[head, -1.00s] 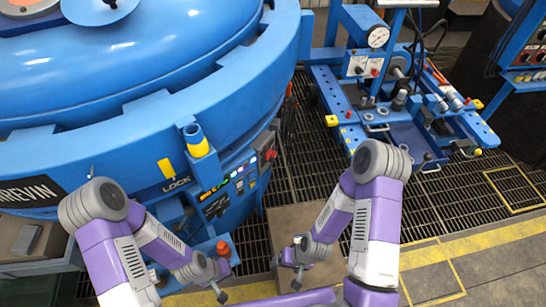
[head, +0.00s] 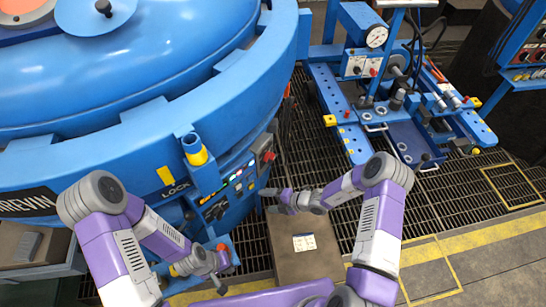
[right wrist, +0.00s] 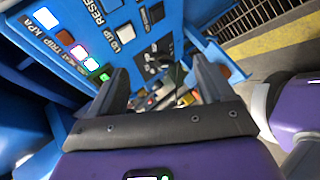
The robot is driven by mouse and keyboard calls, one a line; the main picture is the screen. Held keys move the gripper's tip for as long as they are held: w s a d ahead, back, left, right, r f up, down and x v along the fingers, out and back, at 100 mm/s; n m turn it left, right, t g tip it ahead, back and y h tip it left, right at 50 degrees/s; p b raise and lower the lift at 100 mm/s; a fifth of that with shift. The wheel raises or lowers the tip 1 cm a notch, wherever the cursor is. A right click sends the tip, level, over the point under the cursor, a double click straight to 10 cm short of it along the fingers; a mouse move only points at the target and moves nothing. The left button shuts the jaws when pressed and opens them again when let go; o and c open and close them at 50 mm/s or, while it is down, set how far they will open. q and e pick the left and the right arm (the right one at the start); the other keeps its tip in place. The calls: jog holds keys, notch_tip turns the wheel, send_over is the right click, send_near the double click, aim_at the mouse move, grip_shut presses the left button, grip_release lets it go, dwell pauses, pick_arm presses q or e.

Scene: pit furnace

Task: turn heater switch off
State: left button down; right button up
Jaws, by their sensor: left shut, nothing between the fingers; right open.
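The blue control panel (head: 236,186) with lit buttons is on the furnace's side in the head view. In the right wrist view the panel (right wrist: 75,45) shows lit indicators, including one marked heat trip. Black switches (right wrist: 152,60) show past the fingers; I cannot tell which is the heater switch or its position. My right gripper (head: 266,201) is open, just right of the panel and pointing toward it; its fingers (right wrist: 160,78) are apart and empty. My left gripper (head: 221,288) is shut and empty, low in front of the furnace.
The big blue furnace (head: 150,75) fills the left side, with a yellow-ended tube (head: 195,150) above the panel. A box with a red button (head: 268,156) is at the panel's right. A brown box with a label (head: 303,242) stands below my right arm. A blue machine (head: 390,100) is behind.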

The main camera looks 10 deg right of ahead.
aim_at(272, 160)
jog(key=w+d+r+m+t+h, duration=0.3)
jog(key=w+d+m+t, duration=0.45)
jog(key=w+m, duration=0.45)
pick_arm(q)
jog(key=shift+w+f+b, duration=0.4)
jog(key=shift+f+b, duration=0.3)
jog(key=shift+b, duration=0.1)
pick_arm(e)
jog(key=shift+m+g, duration=0.3)
jog(key=shift+g, duration=0.15)
jog(key=shift+x, duration=3.3)
jog(key=shift+w+r, duration=0.1)
jog(key=shift+r, duration=0.05)
jog(key=shift+c, duration=0.2)
jog(key=c, duration=1)
